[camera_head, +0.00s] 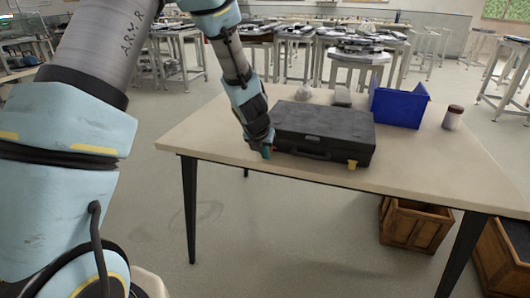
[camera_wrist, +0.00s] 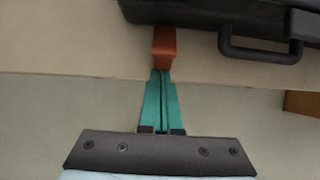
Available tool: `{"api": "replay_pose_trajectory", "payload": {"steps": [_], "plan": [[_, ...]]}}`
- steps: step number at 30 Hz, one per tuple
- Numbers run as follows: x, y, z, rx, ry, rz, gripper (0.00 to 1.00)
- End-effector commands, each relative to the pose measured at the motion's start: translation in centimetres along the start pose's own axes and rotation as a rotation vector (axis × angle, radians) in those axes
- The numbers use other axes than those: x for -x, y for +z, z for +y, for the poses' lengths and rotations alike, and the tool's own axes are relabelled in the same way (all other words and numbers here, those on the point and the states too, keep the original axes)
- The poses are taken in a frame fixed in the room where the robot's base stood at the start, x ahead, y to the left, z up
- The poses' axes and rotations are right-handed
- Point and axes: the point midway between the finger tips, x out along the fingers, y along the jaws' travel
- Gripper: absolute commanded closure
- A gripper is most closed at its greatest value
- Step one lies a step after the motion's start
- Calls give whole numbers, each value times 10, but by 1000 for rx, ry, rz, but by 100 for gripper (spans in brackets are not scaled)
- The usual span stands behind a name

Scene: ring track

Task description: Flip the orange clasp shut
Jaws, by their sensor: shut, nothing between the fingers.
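A black case (camera_head: 325,131) lies closed on the table, with its handle (camera_wrist: 262,50) on the front side. The orange clasp (camera_wrist: 164,46) hangs out from the case's front edge, left of the handle in the wrist view. My gripper (camera_wrist: 162,73) is shut with nothing between its teal fingers. Its fingertips are at the clasp's lower end, touching or very close to it. In the head view my gripper (camera_head: 266,152) is at the case's front left corner, and the clasp is mostly hidden there. A yellow clasp (camera_head: 352,164) shows at the front right of the case.
The table (camera_head: 430,175) has free room at its front right. A blue bin (camera_head: 399,106) and a jar (camera_head: 453,117) stand right of the case. A grey block (camera_head: 342,97) and a pale lump (camera_head: 304,92) lie behind it. Wooden crates (camera_head: 412,224) stand on the floor below.

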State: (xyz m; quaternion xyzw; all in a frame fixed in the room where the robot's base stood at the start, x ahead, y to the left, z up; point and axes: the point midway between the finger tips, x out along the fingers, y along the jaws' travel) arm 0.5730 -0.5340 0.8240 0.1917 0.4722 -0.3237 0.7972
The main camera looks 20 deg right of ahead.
Motion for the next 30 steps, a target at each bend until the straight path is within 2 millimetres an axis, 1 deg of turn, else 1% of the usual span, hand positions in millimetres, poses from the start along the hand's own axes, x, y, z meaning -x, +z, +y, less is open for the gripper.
{"api": "replay_pose_trajectory", "payload": {"steps": [20,25,30], "plan": [[8,8,0,1,0,4,100],[14,14,0,1,0,4,100],[19,25,0,1,0,3,100]]}}
